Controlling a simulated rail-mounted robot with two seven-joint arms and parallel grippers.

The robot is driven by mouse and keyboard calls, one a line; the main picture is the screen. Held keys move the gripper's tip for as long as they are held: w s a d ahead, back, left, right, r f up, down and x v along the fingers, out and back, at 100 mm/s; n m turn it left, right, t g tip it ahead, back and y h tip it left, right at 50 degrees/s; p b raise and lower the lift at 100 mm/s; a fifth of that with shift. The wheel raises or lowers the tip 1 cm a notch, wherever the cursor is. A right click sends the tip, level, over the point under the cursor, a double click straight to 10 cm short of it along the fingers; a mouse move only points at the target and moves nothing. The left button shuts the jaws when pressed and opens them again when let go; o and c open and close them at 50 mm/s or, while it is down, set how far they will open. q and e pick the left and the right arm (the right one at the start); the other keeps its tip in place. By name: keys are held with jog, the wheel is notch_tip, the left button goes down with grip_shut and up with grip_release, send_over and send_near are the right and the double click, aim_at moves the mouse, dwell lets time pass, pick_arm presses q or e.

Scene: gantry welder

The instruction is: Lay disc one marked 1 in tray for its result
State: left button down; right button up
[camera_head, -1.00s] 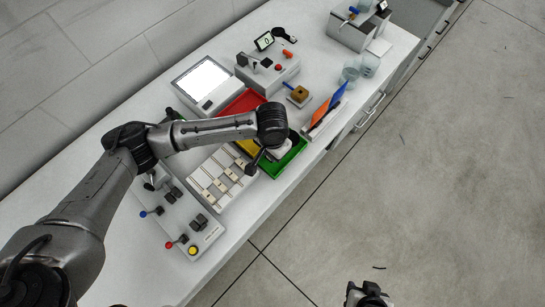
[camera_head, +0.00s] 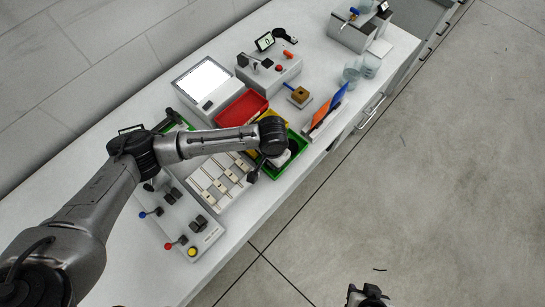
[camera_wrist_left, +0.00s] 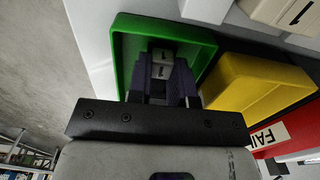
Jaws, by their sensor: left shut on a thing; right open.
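My left gripper (camera_wrist_left: 163,88) is shut on a pale piece marked 1 (camera_wrist_left: 162,58), which I take to be disc one. In the left wrist view it sits between the dark fingers, within the outline of the green tray (camera_wrist_left: 124,50). I cannot tell whether the piece touches the tray floor. In the head view the left arm's wrist hides part of the green tray (camera_head: 297,160), and the fingertips and disc cannot be made out. My right gripper (camera_head: 368,296) is open at the bottom edge, over the floor, away from the bench.
A yellow tray (camera_wrist_left: 262,82) lies beside the green one, with a red tray (camera_head: 242,108) beyond. A rack with pale tabs (camera_head: 222,180) and a lever panel (camera_head: 180,222) are near. A bright screen (camera_head: 203,82) and a post stand (camera_head: 299,96) sit further along.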

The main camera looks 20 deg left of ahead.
pick_arm(q)
jog(key=shift+f, duration=0.15)
jog(key=c, duration=1)
grip_release()
jog(key=shift+c, duration=0.2)
jog(key=shift+r+b, duration=0.35)
notch_tip(320, 180, up, 13)
jog(key=p, duration=0.2)
jog(key=shift+f, duration=0.2)
